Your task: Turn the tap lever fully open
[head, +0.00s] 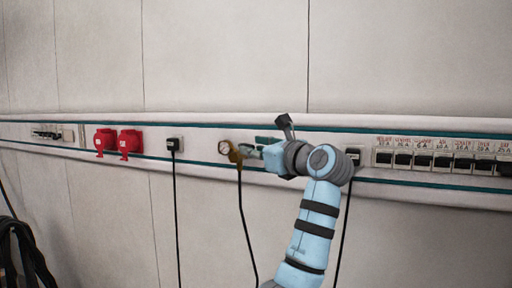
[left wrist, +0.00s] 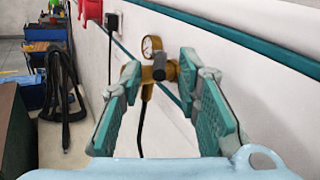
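The brass tap (head: 234,154) with a round gauge (head: 224,147) sits on the wall rail, left of my left gripper in the head view. A dark hose or cable hangs down from it. In the left wrist view the tap (left wrist: 171,71) and gauge (left wrist: 151,46) lie straight ahead. A dark round end (left wrist: 159,66), perhaps the lever seen end-on, shows between the fingertips; its angle is unclear. My left gripper (head: 260,150) is open, its teal-padded fingers (left wrist: 158,76) apart on either side of the tap. I cannot tell whether either finger touches it. My right gripper is not in view.
Two red sockets (head: 118,142) and a black plug (head: 174,145) with a hanging cable are left of the tap. A row of labelled breakers (head: 440,160) is on the right. A black coiled hose (left wrist: 63,90) hangs at the left. The wall above the rail is bare.

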